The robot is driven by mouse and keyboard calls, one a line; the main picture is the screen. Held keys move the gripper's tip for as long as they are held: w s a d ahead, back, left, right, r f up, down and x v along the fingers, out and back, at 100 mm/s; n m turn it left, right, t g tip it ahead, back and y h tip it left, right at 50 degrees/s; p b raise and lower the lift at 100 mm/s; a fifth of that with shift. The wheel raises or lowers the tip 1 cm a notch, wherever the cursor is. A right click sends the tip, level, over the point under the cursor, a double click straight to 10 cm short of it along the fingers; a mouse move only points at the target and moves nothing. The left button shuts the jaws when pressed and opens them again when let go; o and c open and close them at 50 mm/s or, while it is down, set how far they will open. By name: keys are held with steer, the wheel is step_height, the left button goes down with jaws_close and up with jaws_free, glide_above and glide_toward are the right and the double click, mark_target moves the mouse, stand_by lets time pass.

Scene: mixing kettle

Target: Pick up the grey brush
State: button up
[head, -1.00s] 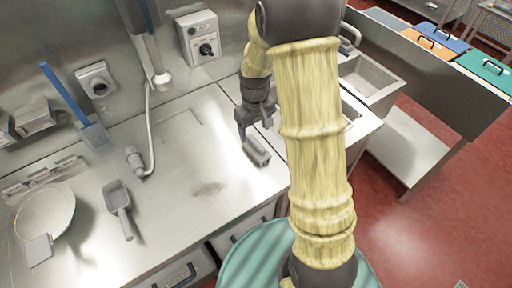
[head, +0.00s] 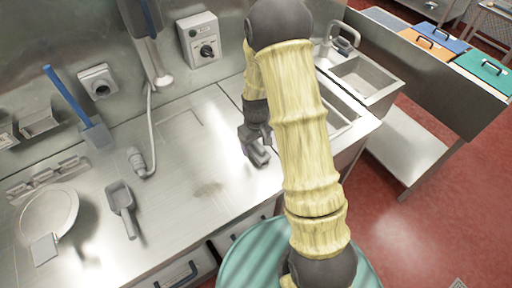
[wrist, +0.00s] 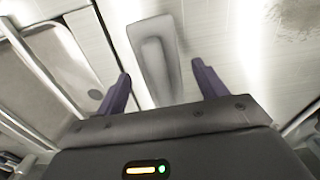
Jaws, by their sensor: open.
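The grey brush (wrist: 155,62) lies on the steel counter in the wrist view, a long block with a raised lighter middle. It shows just ahead of my gripper and between the lines of its two fingers. My gripper (wrist: 158,88) is open and empty, with one dark finger on either side of the brush's near end. In the head view my gripper (head: 256,150) is low over the counter near its right part. The brush (head: 259,155) is mostly hidden there by my gripper.
A grey scoop (head: 121,205) lies on the counter to the left. A sink (head: 362,78) stands to the right. The counter's middle is clear.

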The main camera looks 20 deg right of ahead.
steer(key=shift+f, duration=0.9)
steer(key=c, duration=1.1)
